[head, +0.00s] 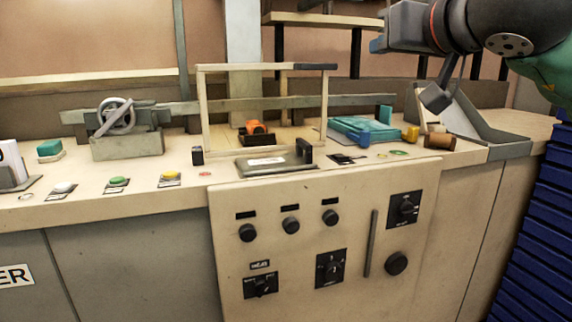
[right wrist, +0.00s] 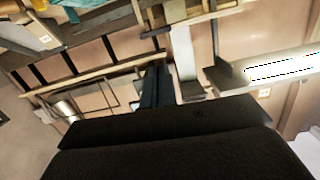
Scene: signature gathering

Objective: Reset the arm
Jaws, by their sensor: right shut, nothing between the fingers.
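My right arm (head: 505,40) reaches in from the top right corner in the head view. Its grey gripper (head: 437,98) hangs at the end, above the right part of the workbench and clear of the things on it. In the right wrist view the dark fingers (right wrist: 155,85) lie close together with nothing between them. My left arm and gripper are not in view.
A blue stack (head: 545,220) stands at the right edge.

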